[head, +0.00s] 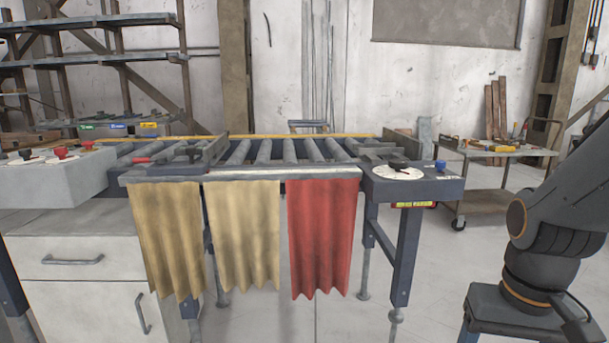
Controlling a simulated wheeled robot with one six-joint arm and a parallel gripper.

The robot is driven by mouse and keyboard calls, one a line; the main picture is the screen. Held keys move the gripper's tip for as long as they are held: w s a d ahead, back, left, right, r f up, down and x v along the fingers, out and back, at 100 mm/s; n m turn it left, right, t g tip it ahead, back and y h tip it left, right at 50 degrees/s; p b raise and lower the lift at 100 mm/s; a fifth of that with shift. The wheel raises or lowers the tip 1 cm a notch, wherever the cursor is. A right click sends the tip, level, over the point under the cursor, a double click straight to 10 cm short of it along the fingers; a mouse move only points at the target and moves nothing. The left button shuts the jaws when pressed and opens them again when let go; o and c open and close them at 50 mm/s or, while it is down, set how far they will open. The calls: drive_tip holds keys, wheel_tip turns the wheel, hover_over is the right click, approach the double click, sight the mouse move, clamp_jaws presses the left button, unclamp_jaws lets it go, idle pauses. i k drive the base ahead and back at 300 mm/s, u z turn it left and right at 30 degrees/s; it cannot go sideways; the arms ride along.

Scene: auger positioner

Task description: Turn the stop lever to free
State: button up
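No part is readably labelled as the stop lever. A black handle (397,165) sits on a round white dial plate (385,173) on the grey panel (428,187) at the right end of the roller table. A small red-tipped handle (141,160) lies at the table's left end. The marks on the dial are too small to read, so the handle's setting cannot be told. My arm is at the right edge, apart from the table. My gripper is out of view.
A blue knob (440,165) stands beside the dial. Yellow and red curtains hang from the front rail. A grey box (60,182) with red and black knobs is at left, above a drawer cabinet (85,258). A tool cart (490,152) stands behind right. Floor between table and arm is clear.

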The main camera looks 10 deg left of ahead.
sight(160, 159)
drive_tip(key=u, duration=1.25)
drive_tip(key=i, duration=0.8)
drive_tip(key=u, duration=0.45)
